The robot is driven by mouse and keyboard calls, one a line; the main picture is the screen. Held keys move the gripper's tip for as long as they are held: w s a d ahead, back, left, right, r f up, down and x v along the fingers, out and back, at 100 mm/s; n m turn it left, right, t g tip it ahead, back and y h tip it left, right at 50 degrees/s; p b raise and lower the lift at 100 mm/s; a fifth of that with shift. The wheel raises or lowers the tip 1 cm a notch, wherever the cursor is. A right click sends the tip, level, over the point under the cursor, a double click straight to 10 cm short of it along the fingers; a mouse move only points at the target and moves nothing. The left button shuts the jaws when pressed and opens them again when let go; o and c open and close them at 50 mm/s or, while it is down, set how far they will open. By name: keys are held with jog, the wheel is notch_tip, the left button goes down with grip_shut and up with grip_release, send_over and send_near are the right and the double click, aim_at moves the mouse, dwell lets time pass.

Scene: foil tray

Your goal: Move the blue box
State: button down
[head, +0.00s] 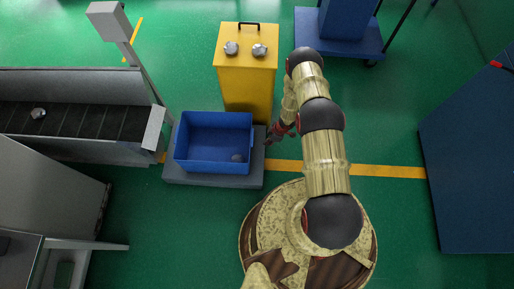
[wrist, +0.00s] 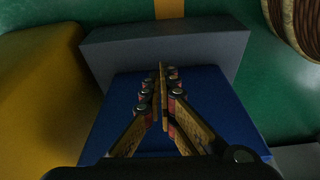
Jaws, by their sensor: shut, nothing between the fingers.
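The blue box (head: 208,167) is open-topped and stands upright on a low grey platform (head: 174,177). My gripper (head: 271,138) is just right of the box, partly dark and small in the head view. In the wrist view my gripper (wrist: 162,72) is shut with its fingers together and empty. The blue box (wrist: 215,110) fills the area behind the fingers, with the grey platform (wrist: 200,48) beyond. I cannot tell whether the fingers touch the box.
A yellow cabinet (head: 247,85) with two grey lumps on top stands right behind the box. A conveyor (head: 75,119) with one lump is at the left. A blue cart (head: 340,45) stands at the back and a dark blue surface (head: 480,165) at the right. Green floor between is clear.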

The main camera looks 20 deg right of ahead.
jog(key=b+x, duration=0.2)
jog(key=x, duration=0.3)
jog(key=b+x, duration=0.2)
jog(key=x, duration=0.3)
jog(key=shift+s+a, duration=0.1)
jog(key=shift+s, duration=0.1)
jog(key=a, duration=0.1)
jog(key=w+a+b, duration=0.1)
jog(key=shift+w+a+f, duration=0.2)
jog(key=shift+a, duration=0.15)
jog(key=shift+w+a, duration=0.2)
jog(key=shift+a, duration=0.35)
jog(key=shift+r, duration=0.1)
